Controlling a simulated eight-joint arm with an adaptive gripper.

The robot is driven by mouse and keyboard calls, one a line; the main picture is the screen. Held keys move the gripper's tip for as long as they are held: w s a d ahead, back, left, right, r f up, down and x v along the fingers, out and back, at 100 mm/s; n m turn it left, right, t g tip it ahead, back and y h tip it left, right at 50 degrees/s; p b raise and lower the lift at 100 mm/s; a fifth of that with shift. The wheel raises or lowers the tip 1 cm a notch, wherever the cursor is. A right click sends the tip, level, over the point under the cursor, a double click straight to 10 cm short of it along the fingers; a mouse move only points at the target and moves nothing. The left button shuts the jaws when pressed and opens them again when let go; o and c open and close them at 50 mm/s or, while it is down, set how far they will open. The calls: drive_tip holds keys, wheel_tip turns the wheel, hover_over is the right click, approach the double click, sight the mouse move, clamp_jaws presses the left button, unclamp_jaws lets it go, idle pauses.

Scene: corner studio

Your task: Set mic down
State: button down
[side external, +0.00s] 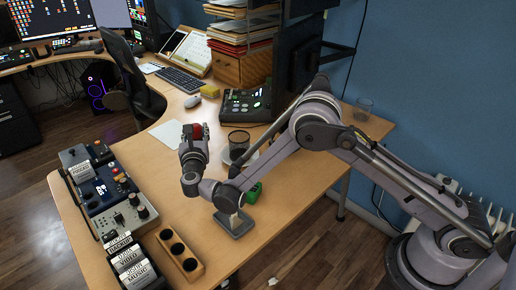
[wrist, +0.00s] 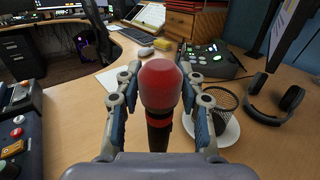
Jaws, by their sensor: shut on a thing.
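The mic has a red rounded head (wrist: 160,84) and a dark handle with a red ring. It stands roughly upright between the fingers of my gripper (wrist: 160,112) in the wrist view. My gripper is shut on it. In the side view my gripper (side external: 194,143) is over the wooden desk (side external: 160,195), with the red mic head (side external: 197,130) showing at its top. The mic's lower end is hidden, so I cannot tell whether it touches the desk.
A mesh cup (side external: 239,145) on a white round plate stands right of my gripper; headphones (wrist: 278,100) lie beyond it. A control console (side external: 246,105) sits behind. Audio boxes (side external: 105,190) and a wooden block with holes (side external: 180,254) line the left edge. White paper (side external: 168,133) lies left.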

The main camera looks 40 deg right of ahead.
wheel_tip(320, 180, down, 6)
drive_tip(key=a, duration=0.2)
drive_tip(key=shift+w+a+r, duration=0.15)
drive_tip(key=shift+w+a, duration=0.15)
drive_tip(key=shift+w, duration=0.15)
drive_tip(key=c, duration=0.8)
unclamp_jaws()
drive_tip(key=shift+f, duration=0.2)
drive_tip(key=shift+r, duration=0.15)
